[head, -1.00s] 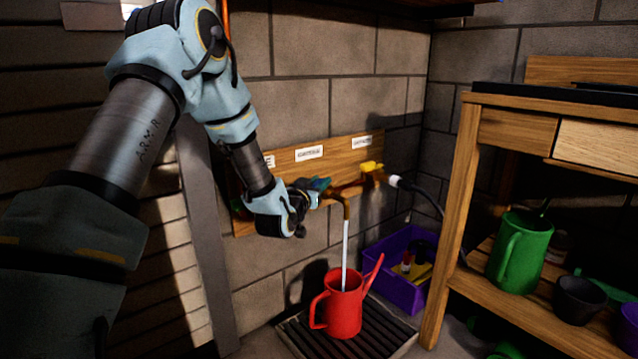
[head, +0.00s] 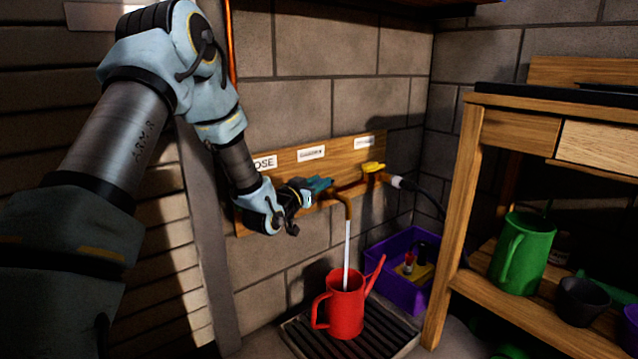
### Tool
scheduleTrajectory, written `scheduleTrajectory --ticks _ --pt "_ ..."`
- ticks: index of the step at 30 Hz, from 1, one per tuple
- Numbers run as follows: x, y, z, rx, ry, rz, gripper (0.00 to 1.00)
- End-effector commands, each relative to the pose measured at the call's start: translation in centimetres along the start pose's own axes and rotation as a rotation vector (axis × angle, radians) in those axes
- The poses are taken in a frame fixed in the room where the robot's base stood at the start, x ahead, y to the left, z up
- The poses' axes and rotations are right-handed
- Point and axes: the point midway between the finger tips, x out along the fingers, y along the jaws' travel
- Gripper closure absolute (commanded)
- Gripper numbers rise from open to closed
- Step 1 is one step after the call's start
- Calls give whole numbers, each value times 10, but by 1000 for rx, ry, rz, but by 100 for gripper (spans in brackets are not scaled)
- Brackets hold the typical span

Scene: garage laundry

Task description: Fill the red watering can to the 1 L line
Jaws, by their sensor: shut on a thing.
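The red watering can (head: 345,304) stands upright on a slatted drain tray (head: 378,342), under a brass tap spout (head: 348,205). A stream of water (head: 347,255) runs from the spout into the can's open top. The water level and the 1 L line cannot be seen from here. My gripper (head: 303,197) is at the wall board, shut on the teal tap handle (head: 319,185) to the left of the spout. Its fingers are small and dark, and partly hide the handle.
A yellow tap handle (head: 373,168) with a dark hose (head: 425,195) is on the right of the wooden board (head: 290,163). A purple crate (head: 395,290) stands behind the can. A wooden bench (head: 452,220) with a green can (head: 522,255) is at the right.

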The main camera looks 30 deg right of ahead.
Motion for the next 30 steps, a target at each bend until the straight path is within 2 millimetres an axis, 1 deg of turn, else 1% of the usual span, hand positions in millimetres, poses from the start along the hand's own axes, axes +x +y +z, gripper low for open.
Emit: scheduleTrajectory --ticks 1,8,17,20,23,30 --pt "0 0 0 1 0 0 67" --pt "0 0 0 0 0 0 41" --pt "-2 0 0 0 -1 -1 40" --pt "-10 0 -1 0 -3 -1 40" --pt "-26 0 -2 1 -3 -1 40" --pt "-74 0 -1 0 -4 -1 40"
